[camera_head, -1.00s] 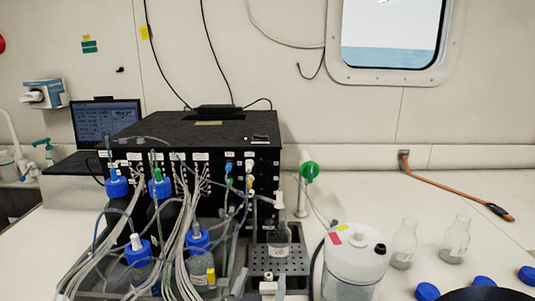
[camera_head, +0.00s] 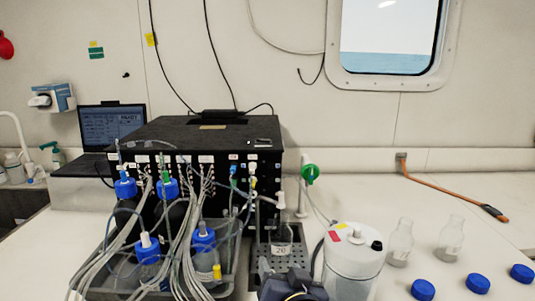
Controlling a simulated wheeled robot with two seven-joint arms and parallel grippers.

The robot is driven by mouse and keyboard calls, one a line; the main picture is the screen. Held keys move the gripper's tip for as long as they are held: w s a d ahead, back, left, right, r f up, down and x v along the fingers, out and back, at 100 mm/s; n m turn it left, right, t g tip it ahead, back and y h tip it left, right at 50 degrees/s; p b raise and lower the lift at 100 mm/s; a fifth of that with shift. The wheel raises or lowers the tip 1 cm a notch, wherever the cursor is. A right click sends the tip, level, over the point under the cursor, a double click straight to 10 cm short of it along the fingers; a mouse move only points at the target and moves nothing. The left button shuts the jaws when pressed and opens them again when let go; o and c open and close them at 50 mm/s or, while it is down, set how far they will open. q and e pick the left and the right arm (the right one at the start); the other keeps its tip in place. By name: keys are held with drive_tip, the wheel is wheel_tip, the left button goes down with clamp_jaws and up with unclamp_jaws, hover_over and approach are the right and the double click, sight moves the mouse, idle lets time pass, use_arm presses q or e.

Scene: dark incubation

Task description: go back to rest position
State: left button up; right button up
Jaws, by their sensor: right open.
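My right gripper (camera_head: 281,270) shows at the bottom middle, dark and partly cut off by the lower edge. It is open, and I see nothing held between its fingers. It is in front of the black perforated rack (camera_head: 303,257). A clear bottle labelled 20 (camera_head: 281,240) stands upright on that rack, just beyond the gripper. Whether the gripper touches the rack is not clear. My left gripper is not in view.
A white canister (camera_head: 350,266) stands right of the gripper. Two clear bottles (camera_head: 450,240) and several loose blue caps (camera_head: 477,283) are further right. A tray (camera_head: 232,268) of tubed, blue-capped bottles is at left, before a black box (camera_head: 205,135). The right tabletop is mostly free.

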drive_tip(key=s+d+f+g+p, duration=0.1)
drive_tip(key=s+d+f+g, duration=0.2)
drive_tip(key=s+d, duration=0.6)
drive_tip(key=s+d+f+g+p, duration=0.1)
drive_tip(key=s+d+f+g, duration=0.3)
drive_tip(key=s, duration=0.9)
drive_tip(key=d+g, duration=0.2)
drive_tip(key=d, duration=0.2)
drive_tip(key=shift+s+d+g+y, duration=0.3)
drive_tip(key=shift+s+d+y, duration=0.05)
drive_tip(key=shift+d+y, duration=0.05)
drive_tip(key=shift+c, duration=0.4)
